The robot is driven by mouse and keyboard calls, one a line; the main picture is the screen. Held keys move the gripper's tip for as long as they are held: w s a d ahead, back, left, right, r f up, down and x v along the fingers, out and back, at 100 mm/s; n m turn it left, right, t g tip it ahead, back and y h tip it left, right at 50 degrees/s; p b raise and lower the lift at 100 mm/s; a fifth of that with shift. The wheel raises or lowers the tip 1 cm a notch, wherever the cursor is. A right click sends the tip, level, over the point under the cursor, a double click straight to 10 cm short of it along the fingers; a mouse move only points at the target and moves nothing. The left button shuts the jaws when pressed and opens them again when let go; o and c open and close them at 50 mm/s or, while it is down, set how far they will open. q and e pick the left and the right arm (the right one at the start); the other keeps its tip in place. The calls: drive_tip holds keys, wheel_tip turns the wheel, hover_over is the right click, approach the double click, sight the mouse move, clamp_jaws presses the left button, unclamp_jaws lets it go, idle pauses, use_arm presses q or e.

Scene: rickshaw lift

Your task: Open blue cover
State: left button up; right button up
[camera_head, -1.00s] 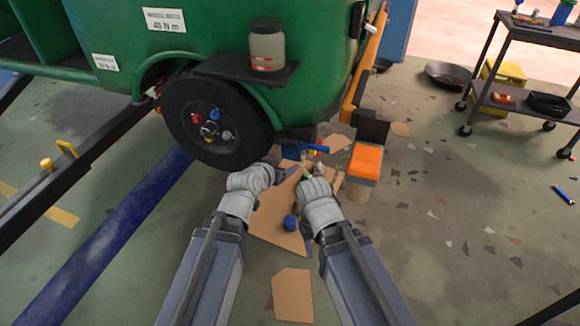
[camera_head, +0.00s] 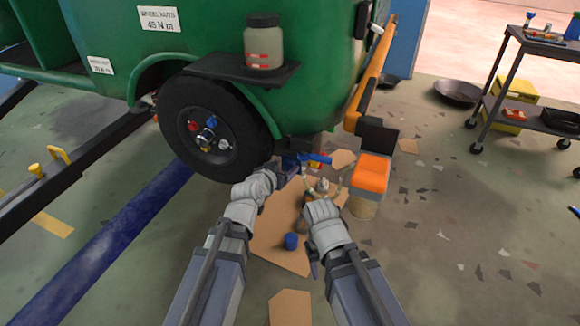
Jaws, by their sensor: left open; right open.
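A blue part with a lever-like arm (camera_head: 318,158) sits low under the rickshaw's rear, right of the wheel. I cannot tell for sure that it is the blue cover. A small round blue piece (camera_head: 291,241) lies on the cardboard below, between my arms. My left gripper (camera_head: 286,171) is open, just left of and below the blue lever. Whether it touches the blue part cannot be told. My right gripper (camera_head: 318,188) is open below the lever, near a small pale object whose shape is unclear. The wrists partly hide both fingertips.
The green rickshaw (camera_head: 225,30) and its black wheel (camera_head: 208,132) stand close on the left. A jar (camera_head: 263,45) rests on its side shelf. An orange-topped block (camera_head: 370,172) stands right of my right gripper. A tool cart (camera_head: 535,118) is at far right; the floor between is mostly clear.

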sight(290, 167)
use_arm(q)
drive_tip(key=x, duration=0.2)
drive_tip(key=shift+w+f+b, duration=0.2)
drive_tip(key=shift+w+b, duration=0.15)
drive_tip(key=shift+c, duration=0.4)
clamp_jaws()
idle(0.7)
